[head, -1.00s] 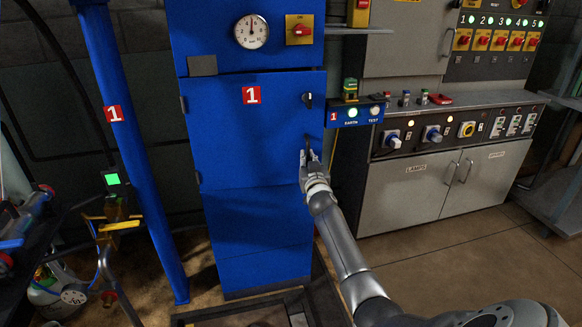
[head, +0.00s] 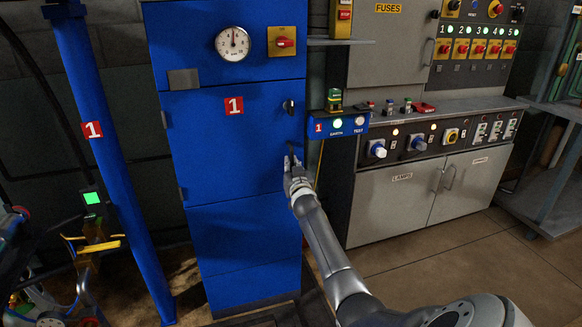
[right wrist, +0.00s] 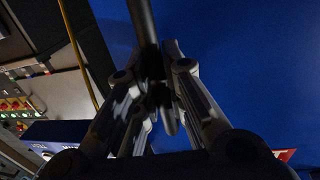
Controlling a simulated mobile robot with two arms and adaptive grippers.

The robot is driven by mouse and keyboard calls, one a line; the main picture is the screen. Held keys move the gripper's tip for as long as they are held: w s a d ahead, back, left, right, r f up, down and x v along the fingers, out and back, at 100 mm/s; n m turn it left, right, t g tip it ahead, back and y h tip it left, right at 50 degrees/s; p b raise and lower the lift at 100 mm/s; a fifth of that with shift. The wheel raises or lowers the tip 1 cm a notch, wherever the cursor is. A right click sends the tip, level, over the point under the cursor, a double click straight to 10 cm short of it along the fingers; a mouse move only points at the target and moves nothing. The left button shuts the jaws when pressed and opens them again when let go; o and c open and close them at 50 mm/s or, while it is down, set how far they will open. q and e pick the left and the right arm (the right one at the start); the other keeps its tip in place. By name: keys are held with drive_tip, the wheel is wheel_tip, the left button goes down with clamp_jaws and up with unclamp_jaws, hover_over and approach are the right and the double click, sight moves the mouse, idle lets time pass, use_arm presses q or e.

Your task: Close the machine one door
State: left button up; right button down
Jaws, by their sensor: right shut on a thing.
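The machine one door (head: 225,150) is a blue panel with a red "1" label on the front of a blue cabinet. It looks about flush with the cabinet front in the head view; a small gap cannot be ruled out. A dark knob (head: 289,107) sits near its right edge. My right gripper (head: 291,160) is at the door's right edge, below the knob, shut on the dark bar handle. In the right wrist view, the handle (right wrist: 143,22) runs down between the fingers, with the blue door (right wrist: 255,70) behind. My left gripper is out of view.
A blue control box (head: 340,124) with lit buttons juts out just right of the door. A grey cabinet (head: 410,205) stands further right. A blue post (head: 115,170) stands left. Open floor (head: 450,265) lies at the lower right.

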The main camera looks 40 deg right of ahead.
drive_tip(key=c, duration=1.8)
unclamp_jaws()
drive_tip(key=shift+w+d+r, duration=0.1)
drive_tip(key=shift+r, duration=0.15)
drive_tip(key=o, duration=0.3)
drive_tip(key=shift+w+f, duration=0.1)
drive_tip(key=shift+f, duration=0.15)
drive_tip(key=v, duration=1.2)
